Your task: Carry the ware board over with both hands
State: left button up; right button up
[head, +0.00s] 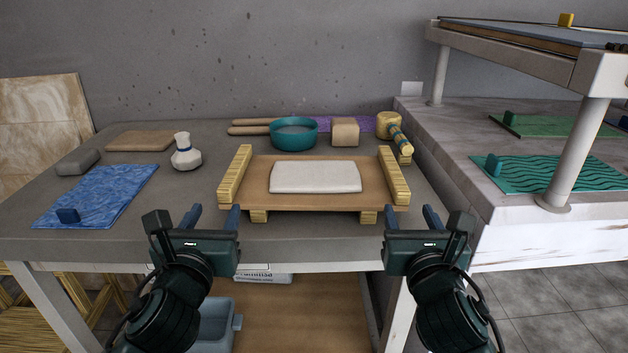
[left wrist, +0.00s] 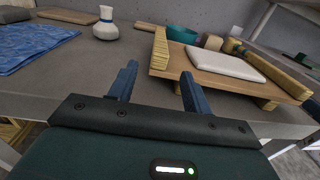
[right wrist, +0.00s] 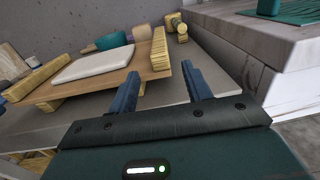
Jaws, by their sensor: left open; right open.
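The ware board (head: 240,198) is a brown wooden board on short feet on the grey table, with a yellow wooden handle bar along its left side (head: 235,173) and another along its right (head: 394,175). A white slab (head: 315,177) lies flat on it. My left gripper (head: 213,215) is open and empty in front of the board's left end. My right gripper (head: 412,216) is open and empty in front of its right end. The board also shows in the left wrist view (left wrist: 205,64) and the right wrist view (right wrist: 118,76). Neither gripper touches it.
A white bottle (head: 186,156) and a blue mat (head: 97,196) lie left. A higher pale bench (head: 455,165) with a teal wavy mat (head: 560,173) adjoins right.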

aim_at(228, 179)
pick_arm(q)
jog(key=w, duration=1)
jog(key=shift+w+d, duration=0.15)
jog(key=shift+w, duration=0.05)
pick_arm(e)
jog(key=w, duration=1)
jog(key=shift+w+d, duration=0.2)
pick_arm(q)
grip_shut()
pick_arm(e)
grip_shut()
pick_arm(q)
jog(key=shift+r, duration=0.2)
pick_arm(e)
jog(key=shift+r, duration=0.25)
